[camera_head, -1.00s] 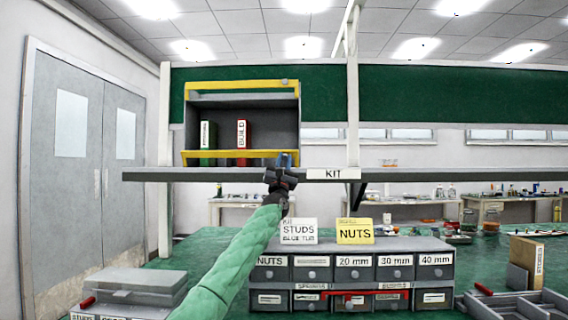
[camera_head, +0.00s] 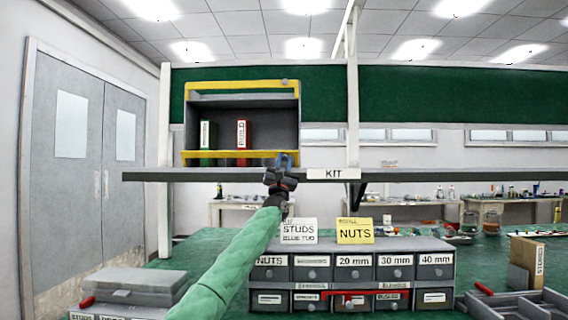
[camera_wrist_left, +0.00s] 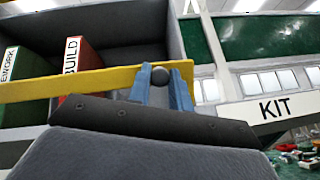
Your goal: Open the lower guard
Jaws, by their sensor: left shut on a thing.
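The lower guard (camera_head: 225,154) is a yellow bar across the bottom front of a grey open cabinet on the shelf. It also shows in the left wrist view (camera_wrist_left: 100,83), running level in front of the books. My left gripper (camera_head: 286,159) is at the guard's right end. In the left wrist view its blue fingers (camera_wrist_left: 161,80) are closed around a round grey knob (camera_wrist_left: 159,75) at that end. The upper guard (camera_head: 240,85), also yellow, lies across the cabinet's top, with a knob at its right. My right gripper is not in view.
A green and a red BUILD book (camera_head: 241,140) stand behind the lower guard. A shelf post (camera_head: 352,100) and the KIT label (camera_head: 333,174) are right of my gripper. Labelled drawers (camera_head: 354,262) and two cards stand below on the green bench.

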